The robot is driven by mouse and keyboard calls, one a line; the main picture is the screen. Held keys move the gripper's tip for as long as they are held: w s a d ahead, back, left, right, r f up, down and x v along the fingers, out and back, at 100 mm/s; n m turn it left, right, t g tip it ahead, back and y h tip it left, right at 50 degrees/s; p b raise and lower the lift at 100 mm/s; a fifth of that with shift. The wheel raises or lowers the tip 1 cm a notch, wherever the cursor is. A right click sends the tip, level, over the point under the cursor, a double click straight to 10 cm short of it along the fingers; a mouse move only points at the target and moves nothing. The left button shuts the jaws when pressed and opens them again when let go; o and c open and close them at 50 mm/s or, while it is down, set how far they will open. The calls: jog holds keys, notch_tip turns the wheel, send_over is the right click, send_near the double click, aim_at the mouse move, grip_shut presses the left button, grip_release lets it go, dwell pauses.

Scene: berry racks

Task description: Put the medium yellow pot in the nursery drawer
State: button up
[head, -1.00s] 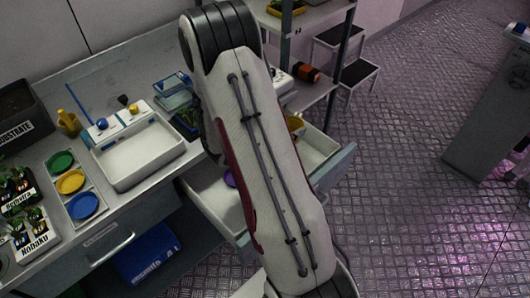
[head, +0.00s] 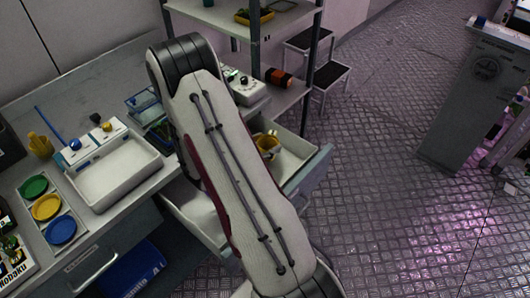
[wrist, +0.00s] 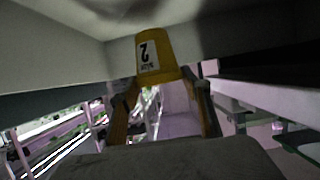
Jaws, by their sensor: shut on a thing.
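In the wrist view a yellow pot (wrist: 158,58) with a white label marked "2" sits between the two fingers of my gripper (wrist: 165,100). The fingers are shut on its wider end. A pale surface lies close behind the pot. In the head view a yellow pot (head: 267,142) shows in an open pale drawer (head: 292,153), right of my arm. I cannot tell whether it is the held pot. My arm hides my gripper and part of the drawer area there, so contact with the drawer floor is unclear.
A white tray (head: 118,178) and coloured discs (head: 46,207) are on the bench at left. A shelf rack (head: 290,92) stands behind the drawer, with an orange-and-black item (head: 279,77) on its lower shelf. Open floor (head: 380,190) lies to the right.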

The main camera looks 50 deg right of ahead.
jog(key=shift+f, duration=0.1)
jog(key=shift+f, duration=2)
jog(key=shift+f, duration=0.1)
jog(key=o, duration=0.9)
jog(key=shift+c, duration=0.2)
jog(key=shift+a, duration=0.1)
jog(key=v, duration=1.2)
